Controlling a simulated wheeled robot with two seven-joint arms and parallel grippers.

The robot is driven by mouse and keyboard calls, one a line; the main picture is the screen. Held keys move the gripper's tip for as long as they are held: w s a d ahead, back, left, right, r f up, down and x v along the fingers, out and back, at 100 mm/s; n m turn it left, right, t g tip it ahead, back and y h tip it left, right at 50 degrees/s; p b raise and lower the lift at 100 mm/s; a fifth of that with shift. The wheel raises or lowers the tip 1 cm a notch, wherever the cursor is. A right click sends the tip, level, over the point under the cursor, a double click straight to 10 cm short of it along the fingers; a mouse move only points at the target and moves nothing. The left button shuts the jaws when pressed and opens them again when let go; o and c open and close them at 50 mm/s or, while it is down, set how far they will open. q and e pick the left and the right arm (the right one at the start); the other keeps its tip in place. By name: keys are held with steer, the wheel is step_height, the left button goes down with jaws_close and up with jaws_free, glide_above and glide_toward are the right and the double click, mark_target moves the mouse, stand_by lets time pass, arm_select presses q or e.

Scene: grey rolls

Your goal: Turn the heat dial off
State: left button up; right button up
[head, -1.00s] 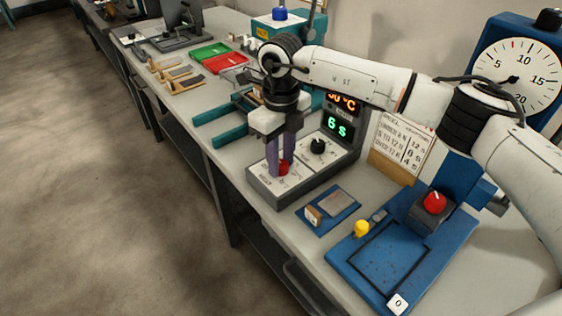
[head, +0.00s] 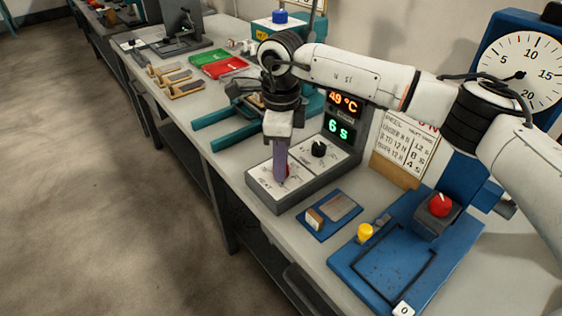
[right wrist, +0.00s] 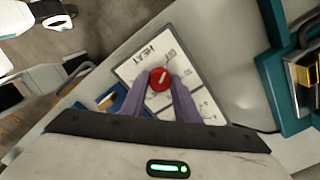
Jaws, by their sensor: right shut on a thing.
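The red heat dial (right wrist: 159,78) sits on a white panel lettered HEAT in the right wrist view. Its pale pointer mark slants up and right, roughly toward smaller lettering that looks like OFF. In the head view only a sliver of the dial (head: 289,170) shows beside the purple fingers. My right gripper (head: 282,178) points down and is shut on the dial, with a finger on either side in the right wrist view (right wrist: 160,88). The control box (head: 262,194) shows an orange 49 °C and a green 6 s. My left gripper is not in view.
A black dial (head: 319,149) is close behind on the same box. Teal rails (head: 225,131) lie to the left.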

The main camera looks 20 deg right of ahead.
steer(key=shift+r, duration=0.1)
stand_by(0.3)
steer(key=o, duration=1.1)
step_height(320, 180, up, 10)
steer(key=shift+r, duration=0.15)
